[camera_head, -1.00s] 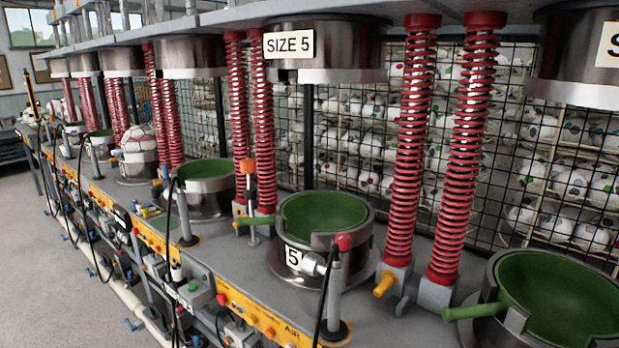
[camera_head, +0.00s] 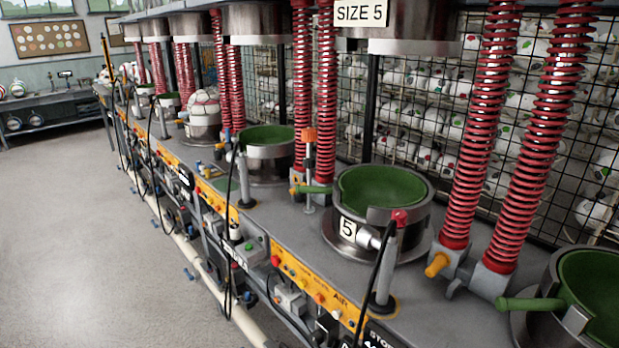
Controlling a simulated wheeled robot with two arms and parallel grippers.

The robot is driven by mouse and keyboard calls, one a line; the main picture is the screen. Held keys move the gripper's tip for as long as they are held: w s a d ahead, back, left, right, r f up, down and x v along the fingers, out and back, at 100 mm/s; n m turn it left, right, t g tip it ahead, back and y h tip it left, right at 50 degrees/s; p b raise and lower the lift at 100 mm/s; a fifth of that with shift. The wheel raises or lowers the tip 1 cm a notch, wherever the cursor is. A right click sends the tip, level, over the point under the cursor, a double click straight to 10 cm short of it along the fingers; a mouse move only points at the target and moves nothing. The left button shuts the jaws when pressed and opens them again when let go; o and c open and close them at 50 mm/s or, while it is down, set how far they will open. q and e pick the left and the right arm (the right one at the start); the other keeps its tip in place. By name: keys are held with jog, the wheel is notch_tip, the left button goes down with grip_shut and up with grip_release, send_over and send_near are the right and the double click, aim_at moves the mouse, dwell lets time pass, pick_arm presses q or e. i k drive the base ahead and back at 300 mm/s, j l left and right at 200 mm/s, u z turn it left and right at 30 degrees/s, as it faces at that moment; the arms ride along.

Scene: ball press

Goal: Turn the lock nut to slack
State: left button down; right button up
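The press station marked 5 has a green-lined lower cup (camera_head: 385,187) in a metal ring. A metal post with a red cap (camera_head: 399,216) stands in front of it, with a short pale fitting pointing at the cup. Left of the cup is an upright rod with an orange top (camera_head: 310,135) and a green handle (camera_head: 315,189). A yellow-orange knob (camera_head: 437,265) sits at the foot of the red springs to the right. I cannot tell which part is the lock nut. Neither of my grippers is in view.
The bench with its yellow control strip (camera_head: 318,289) runs away to the upper left. More cups and red springs (camera_head: 482,125) line it. A wire cage of balls (camera_head: 420,115) stands behind. The grey floor (camera_head: 75,230) at left is clear. Black hoses hang along the bench front.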

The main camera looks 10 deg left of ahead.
aim_at(308, 164)
jog(key=i+j, duration=0.15)
jog(key=j, duration=0.25)
jog(key=i+j+u, duration=0.15)
jog(key=j, duration=0.3)
jog(key=i+j, duration=0.2)
jog(key=j, duration=0.2)
jog(key=k+u, duration=0.05)
